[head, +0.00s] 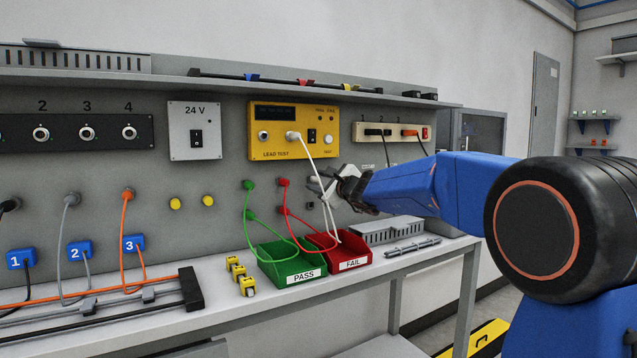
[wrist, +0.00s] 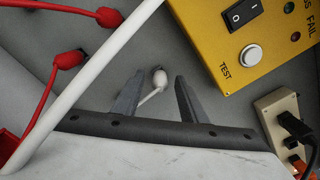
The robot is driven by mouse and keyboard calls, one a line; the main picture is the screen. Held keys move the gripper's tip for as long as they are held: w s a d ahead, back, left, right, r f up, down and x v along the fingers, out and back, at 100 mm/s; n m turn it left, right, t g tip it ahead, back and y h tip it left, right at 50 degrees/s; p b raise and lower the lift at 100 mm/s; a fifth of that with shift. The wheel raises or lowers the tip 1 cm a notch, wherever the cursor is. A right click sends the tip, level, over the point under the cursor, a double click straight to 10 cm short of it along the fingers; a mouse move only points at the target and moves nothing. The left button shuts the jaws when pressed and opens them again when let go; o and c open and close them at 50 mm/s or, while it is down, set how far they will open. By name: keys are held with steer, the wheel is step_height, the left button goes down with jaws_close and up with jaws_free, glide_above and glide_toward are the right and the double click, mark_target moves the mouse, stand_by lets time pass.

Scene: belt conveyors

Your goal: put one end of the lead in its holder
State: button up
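The white lead (head: 313,163) has one plug (head: 292,135) in the yellow lead tester (head: 265,145). Its cable hangs down past my gripper toward the red FAIL bin. In the wrist view the cable (wrist: 85,80) crosses the left side, close to the camera. A white plug end (wrist: 160,77) with a short bit of cable shows between my fingertips, touching neither; I cannot tell its depth or whether it sits in a holder. My gripper (head: 319,187) is open in front of the panel, below the tester; its fingers show apart in the wrist view (wrist: 159,80).
Red leads (head: 284,183) and green leads (head: 248,186) hang left of my gripper. The green PASS bin (head: 292,272) and red FAIL bin (head: 350,262) stand below on the bench. A grey slotted duct (head: 393,232) lies to their right. A power strip (head: 393,133) is above my arm.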

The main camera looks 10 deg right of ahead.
steer(key=v, duration=1.7)
steer(key=s+a+f+n+g+y, duration=0.1)
steer(key=s+a+f+n+g, duration=0.35)
steer(key=s+f+n, duration=0.5)
steer(key=s+a+f+n+g+y, duration=0.1)
steer(key=s+a+f+n+g, duration=0.35)
steer(key=s, duration=0.75)
steer(key=s+d+f+n+g+h, duration=0.1)
steer(key=s+d+f+n+h, duration=0.2)
steer(key=s+f, duration=0.7)
steer(key=s+d+f+n+g+h, duration=0.2)
steer(key=s+d+f+n+h, duration=0.2)
steer(key=s+d+f+n, duration=0.2)
steer(key=s+d+f, duration=0.2)
steer(key=s+f, duration=0.2)
steer(key=shift+h, duration=0.3)
